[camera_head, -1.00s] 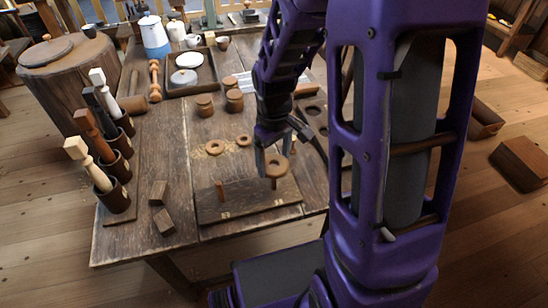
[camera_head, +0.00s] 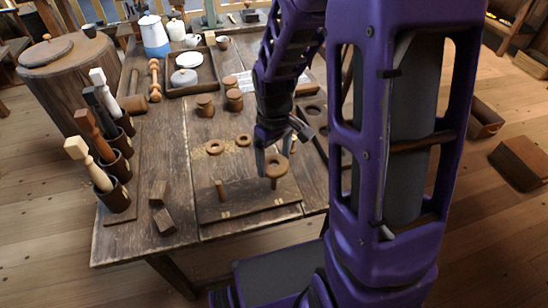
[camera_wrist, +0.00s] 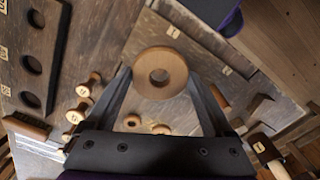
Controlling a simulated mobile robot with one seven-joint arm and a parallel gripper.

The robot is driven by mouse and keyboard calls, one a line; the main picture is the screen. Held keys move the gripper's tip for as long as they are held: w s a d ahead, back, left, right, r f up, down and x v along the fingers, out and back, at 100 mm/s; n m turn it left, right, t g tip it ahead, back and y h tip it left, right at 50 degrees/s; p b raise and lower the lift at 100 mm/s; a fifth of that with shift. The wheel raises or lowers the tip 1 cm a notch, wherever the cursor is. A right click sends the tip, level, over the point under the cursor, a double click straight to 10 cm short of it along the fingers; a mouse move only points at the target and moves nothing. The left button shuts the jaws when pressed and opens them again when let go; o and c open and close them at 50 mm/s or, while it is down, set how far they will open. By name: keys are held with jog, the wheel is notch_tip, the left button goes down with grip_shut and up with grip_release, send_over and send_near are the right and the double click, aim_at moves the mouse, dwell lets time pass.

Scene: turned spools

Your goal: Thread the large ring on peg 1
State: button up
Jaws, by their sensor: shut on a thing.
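The large wooden ring (camera_head: 277,166) is held flat by my gripper (camera_head: 271,158); in the wrist view the ring (camera_wrist: 143,83) sits between the two fingertips (camera_wrist: 158,74). It is above the pegboard (camera_head: 245,208), over the right-hand peg (camera_head: 274,184), whose lower shaft shows beneath it. I cannot tell whether the peg's tip is inside the ring's hole. The left peg (camera_head: 220,190) stands bare. Small number labels lie on the board; I cannot read them surely.
A tray with holes (camera_wrist: 33,50) is beside the board.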

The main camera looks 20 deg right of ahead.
jog(key=shift+f+b, duration=1.3)
jog(key=shift+f, duration=0.4)
dwell(0.4)
dwell(0.3)
jog(key=o, duration=1.1)
jog(key=shift+r, duration=0.1)
notch_tip(320, 180, up, 10)
jog(key=p, duration=0.8)
jog(key=shift+w, duration=0.15)
